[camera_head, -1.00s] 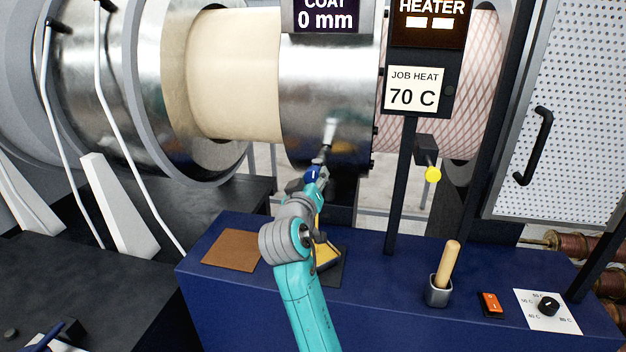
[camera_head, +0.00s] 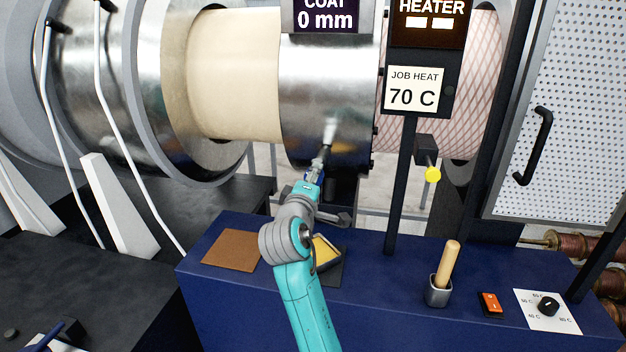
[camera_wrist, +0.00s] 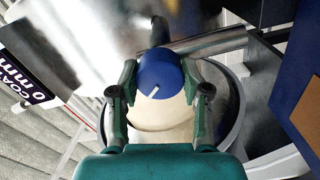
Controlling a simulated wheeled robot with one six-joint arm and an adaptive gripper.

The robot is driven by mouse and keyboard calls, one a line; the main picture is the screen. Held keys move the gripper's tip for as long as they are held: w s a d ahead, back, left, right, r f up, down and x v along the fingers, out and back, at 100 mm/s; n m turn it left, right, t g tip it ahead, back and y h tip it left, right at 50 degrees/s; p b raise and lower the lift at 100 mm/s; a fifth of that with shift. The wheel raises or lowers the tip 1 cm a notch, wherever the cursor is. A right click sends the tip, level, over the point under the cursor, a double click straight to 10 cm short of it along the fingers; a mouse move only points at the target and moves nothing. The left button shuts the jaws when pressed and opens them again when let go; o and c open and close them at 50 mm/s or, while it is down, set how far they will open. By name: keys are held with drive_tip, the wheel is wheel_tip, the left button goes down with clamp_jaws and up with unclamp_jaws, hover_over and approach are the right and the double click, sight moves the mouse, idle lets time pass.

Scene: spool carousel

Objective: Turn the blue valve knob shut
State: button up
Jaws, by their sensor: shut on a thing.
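The blue valve knob (camera_wrist: 161,70) is round with a short white mark on its face. In the wrist view it sits between the two green fingers of my gripper (camera_wrist: 159,76), which is shut on it from both sides. The white mark slants toward the lower left in that view. In the head view my gripper (camera_head: 314,178) is at the knob, below the steel coating drum (camera_head: 325,95). There the knob is mostly hidden by my gripper.
A blue bench (camera_head: 370,275) runs along the front, with a brown pad (camera_head: 232,250), a wooden-handled tool in a cup (camera_head: 438,290), an orange switch (camera_head: 491,304) and a black dial (camera_head: 548,306).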

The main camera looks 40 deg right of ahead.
drive_tip(key=shift+n, duration=0.5)
drive_tip(key=o, duration=1.1)
drive_tip(key=shift+o, duration=0.2)
drive_tip(key=v, duration=1.2)
drive_tip(key=shift+f, duration=0.15)
